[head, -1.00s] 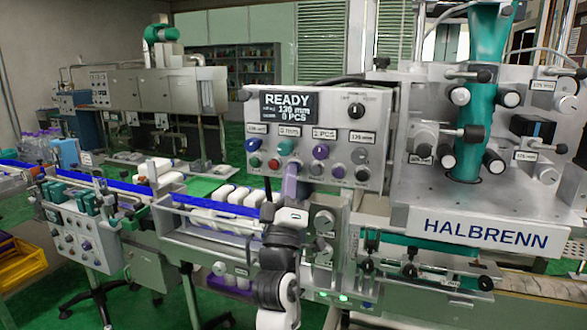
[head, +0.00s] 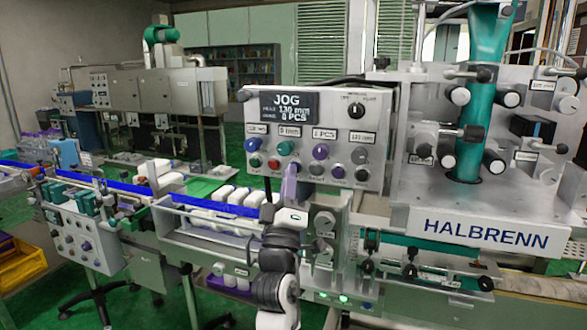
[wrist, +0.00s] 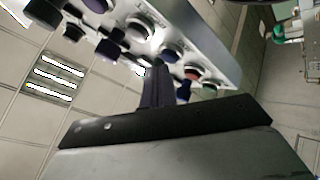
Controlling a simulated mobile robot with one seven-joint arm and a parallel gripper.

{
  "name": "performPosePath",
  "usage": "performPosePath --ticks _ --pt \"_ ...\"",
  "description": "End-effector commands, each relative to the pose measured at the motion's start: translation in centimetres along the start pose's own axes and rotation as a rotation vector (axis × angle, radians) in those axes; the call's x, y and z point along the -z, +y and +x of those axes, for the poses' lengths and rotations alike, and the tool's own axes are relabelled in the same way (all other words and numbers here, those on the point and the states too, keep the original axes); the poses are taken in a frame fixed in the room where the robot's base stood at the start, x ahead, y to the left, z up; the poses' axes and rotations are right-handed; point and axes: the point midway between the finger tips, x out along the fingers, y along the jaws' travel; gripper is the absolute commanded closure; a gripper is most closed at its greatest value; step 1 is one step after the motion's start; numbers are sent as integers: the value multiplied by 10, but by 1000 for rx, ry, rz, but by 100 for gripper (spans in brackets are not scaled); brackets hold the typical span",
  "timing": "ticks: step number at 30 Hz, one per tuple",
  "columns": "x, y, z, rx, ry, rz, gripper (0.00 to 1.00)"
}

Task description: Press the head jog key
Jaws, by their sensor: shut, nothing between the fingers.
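The grey control panel (head: 330,105) carries a small dark display (head: 281,108) reading "JOG", "130 mm" and a PCS count. Below it are rows of coloured knobs and small keys, including a red key (head: 274,163) and a purple knob (head: 320,152). My gripper (head: 291,168) is shut and empty, its purple fingers pointing up at the lower key row, right of the red key. The fingers cover the key at their tips, and its label is too small to read. In the wrist view the shut fingers (wrist: 157,68) reach the panel's underside among the keys; contact is not clearly visible.
The HALBRENN machine head (head: 495,232) with a teal column (head: 474,95) stands right of the panel. A conveyor with white bottles (head: 228,198) runs to the left. A second control box (head: 85,242) stands further left.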

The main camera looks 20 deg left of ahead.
Motion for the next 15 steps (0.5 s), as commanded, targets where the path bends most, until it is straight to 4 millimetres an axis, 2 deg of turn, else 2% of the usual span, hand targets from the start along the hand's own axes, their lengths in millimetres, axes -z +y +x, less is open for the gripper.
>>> performPosePath --ticks 15 --pt "6 5 -8 1 1 1 100"
